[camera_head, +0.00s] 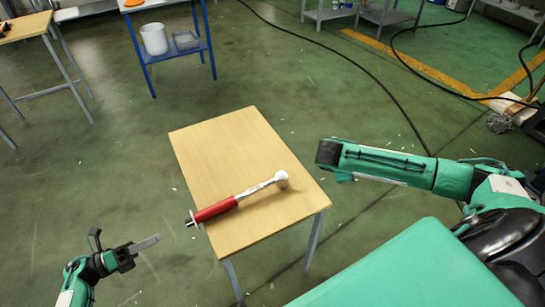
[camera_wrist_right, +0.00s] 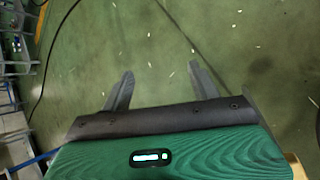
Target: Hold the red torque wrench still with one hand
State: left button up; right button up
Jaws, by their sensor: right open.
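The red torque wrench (camera_head: 217,209) lies on a small wooden table (camera_head: 205,152) in the head view. Its red handle points to the lower left and sticks slightly past the table's left edge; its silver shaft and round pale head (camera_head: 281,178) lie toward the right edge. My left gripper (camera_head: 152,242) is at the lower left, off the table and apart from the wrench; its finger gap is not clear. My right gripper (camera_wrist_right: 161,80) is open and empty in the right wrist view, with only floor between its fingers. In the head view my right arm ends just right of the table.
A blue-framed stand (camera_head: 148,74) holding a white bucket (camera_head: 154,39) stands at the back. Another wooden table (camera_head: 27,27) is at the far left. A black cable (camera_head: 350,66) runs across the green floor. Floor around the small table is mostly clear.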

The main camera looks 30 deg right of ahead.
aim_at(282, 175)
jog(key=w+a+r+n, duration=0.1)
jog(key=a+r, duration=0.1)
jog(key=a, duration=0.2)
jog(key=w+a+r+n+y, duration=0.1)
jog(key=a+r+n, duration=0.1)
jog(key=a, duration=0.3)
jog(key=w+a+r+n+y, duration=0.1)
jog(key=w+a+r+n, duration=0.1)
jog(key=a, duration=0.2)
jog(key=shift+a+r, duration=0.25)
jog(key=shift+r, duration=0.1)
jog(key=s+a+r+n+y, duration=0.1)
jog(key=a+r+n+y, duration=0.1)
jog(key=a+r+n, duration=0.9)
jog(key=d+f+m, duration=0.1)
jog(key=f, duration=0.4)
jog(key=w+d+f+m, duration=0.1)
jog(key=f, duration=0.3)
jog(key=w+d+f, duration=0.1)
jog(key=f, duration=0.4)
jog(key=shift+w+f+m+t, duration=0.2)
jog(key=shift+f+m+t, duration=0.1)
jog(key=shift+f+m, duration=0.1)
jog(key=shift+r, duration=0.1)
grip_shut()
